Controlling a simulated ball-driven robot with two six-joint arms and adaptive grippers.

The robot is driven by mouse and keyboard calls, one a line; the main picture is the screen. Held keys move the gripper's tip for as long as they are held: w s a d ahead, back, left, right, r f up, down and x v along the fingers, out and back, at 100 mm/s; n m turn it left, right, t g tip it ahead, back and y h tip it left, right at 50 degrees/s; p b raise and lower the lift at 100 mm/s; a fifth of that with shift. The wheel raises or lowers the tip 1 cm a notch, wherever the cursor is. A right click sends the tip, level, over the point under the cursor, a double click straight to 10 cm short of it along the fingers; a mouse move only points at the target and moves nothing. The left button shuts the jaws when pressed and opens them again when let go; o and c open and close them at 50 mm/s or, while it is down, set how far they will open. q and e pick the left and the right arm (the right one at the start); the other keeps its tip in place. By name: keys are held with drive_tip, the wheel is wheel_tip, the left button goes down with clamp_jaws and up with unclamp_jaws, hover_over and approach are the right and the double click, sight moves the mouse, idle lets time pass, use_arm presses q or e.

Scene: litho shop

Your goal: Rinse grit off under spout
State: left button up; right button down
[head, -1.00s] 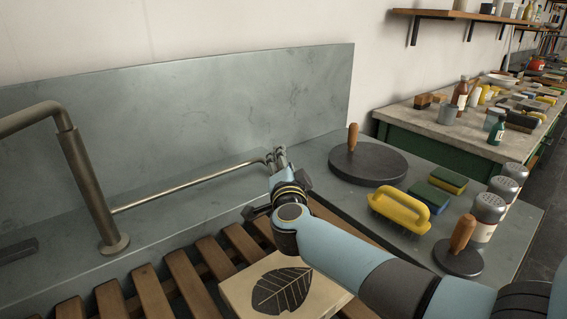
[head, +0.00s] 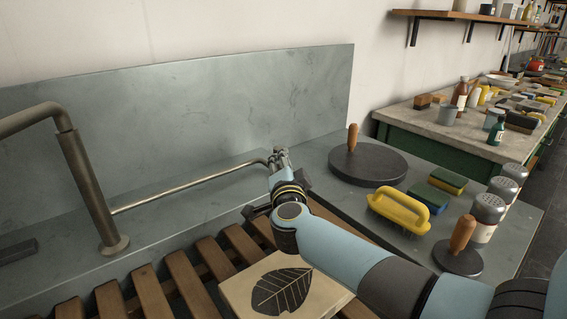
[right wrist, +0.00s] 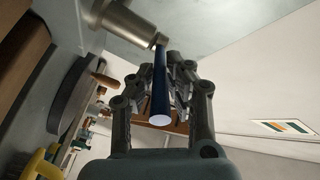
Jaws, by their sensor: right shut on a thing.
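A pale stone slab (head: 237,293) with a dark leaf drawing (head: 281,290) lies on wooden slats, partly hidden behind my right forearm. A thick, bent metal spout pipe (head: 85,185) rises at the left; its outlet is out of view and no water shows. A thin metal rod (head: 190,184) runs from near the pipe's foot to my right gripper (head: 279,158). In the right wrist view my right gripper (right wrist: 172,85) is shut on a dark rod-like handle (right wrist: 160,85), which meets a metal cylinder (right wrist: 125,22). My left gripper is not in view.
A round dark disc with a wooden handle (head: 367,166), a yellow brush (head: 399,211), sponges (head: 445,186), shakers (head: 487,216) and a smaller handled disc (head: 457,262) stand on the right ledge. A grey backsplash (head: 200,110) closes the back. A cluttered bench (head: 440,122) stands beyond.

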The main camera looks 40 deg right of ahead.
drive_tip(key=shift+s+d, duration=0.1)
drive_tip(key=shift+s+d+f+n+t+y+b, duration=0.15)
drive_tip(key=shift+d+n+t+y+b, duration=0.35)
drive_tip(key=shift+n+y, duration=0.65)
drive_tip(key=shift+s+d+r+n+t+y+b, duration=0.1)
drive_tip(key=shift+s+d+n+t+y+b, duration=0.2)
drive_tip(key=shift+d+n+t+y, duration=0.85)
drive_tip(key=shift+s+a+f+n+t+y+b, duration=0.1)
drive_tip(key=shift+n+t+y+b, duration=0.3)
drive_tip(key=shift+y, duration=1.4)
drive_tip(key=c, duration=1.3)
unclamp_jaws()
drive_tip(key=shift+d, duration=0.1)
